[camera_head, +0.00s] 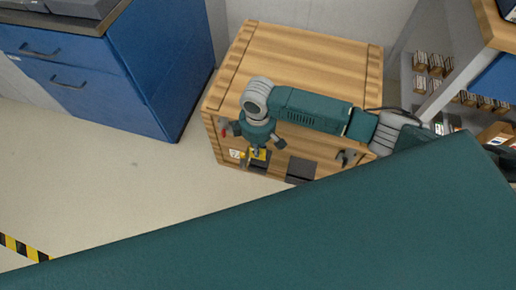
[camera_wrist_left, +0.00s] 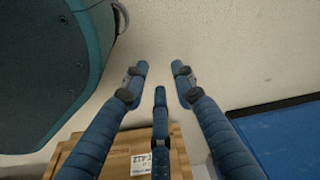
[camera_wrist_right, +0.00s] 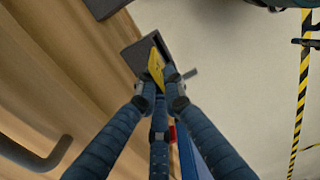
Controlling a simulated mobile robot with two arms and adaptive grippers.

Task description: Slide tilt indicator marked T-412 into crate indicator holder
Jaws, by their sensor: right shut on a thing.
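The tilt indicator (camera_wrist_right: 156,70) is a small yellow piece; no marking on it can be read. My right gripper (camera_wrist_right: 158,84) is shut on it; the gripper also shows in the head view (camera_head: 257,150), at the crate's front face. A dark grey holder (camera_wrist_right: 131,54) sits on the wooden crate (camera_head: 310,60) right by the indicator. The indicator's far end is at the holder's opening; I cannot tell whether it is inside. My left gripper (camera_wrist_left: 159,74) is open and empty, in its own wrist view only.
A second dark box (camera_head: 300,171) is on the crate front. A blue cabinet (camera_head: 160,65) stands left of the crate, shelves with small boxes (camera_head: 437,65) stand right.

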